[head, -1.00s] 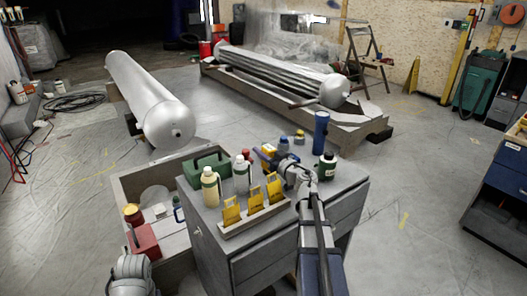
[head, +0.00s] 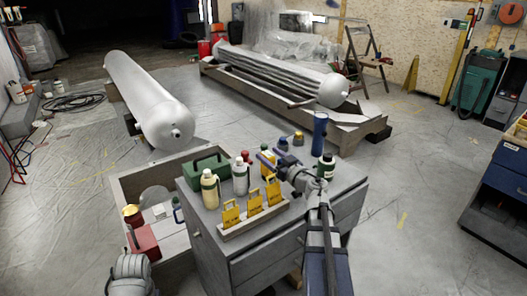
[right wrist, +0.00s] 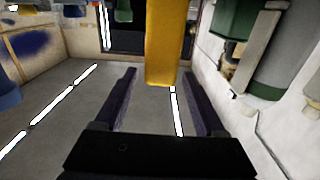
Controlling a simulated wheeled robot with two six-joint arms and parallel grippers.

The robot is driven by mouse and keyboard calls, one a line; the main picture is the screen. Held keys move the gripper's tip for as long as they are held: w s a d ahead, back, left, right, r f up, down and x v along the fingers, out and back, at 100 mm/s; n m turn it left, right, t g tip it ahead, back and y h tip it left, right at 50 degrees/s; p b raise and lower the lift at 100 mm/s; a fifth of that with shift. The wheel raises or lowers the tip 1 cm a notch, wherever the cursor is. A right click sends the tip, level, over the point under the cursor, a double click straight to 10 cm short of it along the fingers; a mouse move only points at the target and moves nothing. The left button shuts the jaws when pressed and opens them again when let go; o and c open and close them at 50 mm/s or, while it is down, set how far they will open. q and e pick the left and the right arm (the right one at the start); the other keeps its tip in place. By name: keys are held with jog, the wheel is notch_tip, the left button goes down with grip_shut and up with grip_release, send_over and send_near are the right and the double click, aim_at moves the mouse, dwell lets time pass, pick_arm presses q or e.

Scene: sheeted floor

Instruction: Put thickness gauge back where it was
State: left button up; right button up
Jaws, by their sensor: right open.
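My right gripper (head: 268,158) is over the back part of the grey cabinet top, with its dark purple fingers open. In the right wrist view a yellow bar-like piece (right wrist: 165,40) stands at the fingertips, with the fingers (right wrist: 158,74) apart on either side of it. I cannot tell whether this piece is the thickness gauge. In the head view a small yellow piece (head: 266,147) shows just behind the fingers, partly hidden. Three yellow tools (head: 253,203) stand upright in a light rack at the cabinet's front edge. My left gripper does not show.
Two bottles (head: 210,188) and a green case (head: 208,165) stand left of the gripper on the cabinet (head: 285,228). A blue cylinder (head: 320,128) and a dark green bottle (head: 326,166) stand to its right. A wooden crate (head: 125,190) with a red box (head: 144,241) is at the left.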

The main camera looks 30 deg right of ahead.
jog(key=s, duration=0.7)
jog(key=shift+s+d, duration=0.15)
jog(key=shift+d, duration=0.15)
